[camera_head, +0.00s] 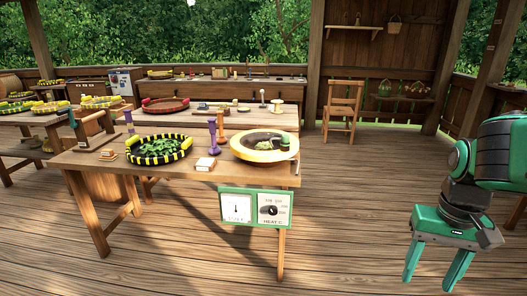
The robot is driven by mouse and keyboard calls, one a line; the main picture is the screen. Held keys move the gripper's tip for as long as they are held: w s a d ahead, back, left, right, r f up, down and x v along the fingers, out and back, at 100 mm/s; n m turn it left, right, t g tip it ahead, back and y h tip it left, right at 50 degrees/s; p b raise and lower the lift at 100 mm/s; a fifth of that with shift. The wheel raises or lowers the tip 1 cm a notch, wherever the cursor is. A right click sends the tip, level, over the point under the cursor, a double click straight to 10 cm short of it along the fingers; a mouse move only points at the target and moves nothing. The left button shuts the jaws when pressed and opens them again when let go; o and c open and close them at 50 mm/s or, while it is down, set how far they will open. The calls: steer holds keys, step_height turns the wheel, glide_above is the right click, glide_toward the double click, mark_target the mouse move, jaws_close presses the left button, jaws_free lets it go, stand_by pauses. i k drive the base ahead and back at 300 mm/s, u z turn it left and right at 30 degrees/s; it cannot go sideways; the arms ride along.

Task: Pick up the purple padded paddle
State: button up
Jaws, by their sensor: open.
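A purple upright piece (212,136) with a rounded head stands on the near wooden table (190,172), between the leaf-filled basket and the yellow pan. A similar purple upright (129,121) stands further left, at the table's back edge. Which of them is the padded paddle, I cannot tell at this size. My gripper (430,282) hangs at the lower right, fingers pointing down and apart, with nothing between them. It is over the floor, well to the right of the table and far from both purple pieces.
A black-and-yellow basket of green leaves (159,150) and a yellow-rimmed round pan (264,147) sit on the near table. A green dial panel (256,208) hangs on its front. A wooden chair (343,110) stands behind. The plank floor between table and gripper is clear.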

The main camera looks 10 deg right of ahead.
mark_target(214, 150)
steer(key=u, duration=0.55)
steer(key=i, duration=0.9)
steer(key=u, duration=0.65)
steer(key=i, duration=1.15)
steer(key=z, duration=0.85)
steer(key=i, duration=0.8)
steer(key=z, duration=0.6)
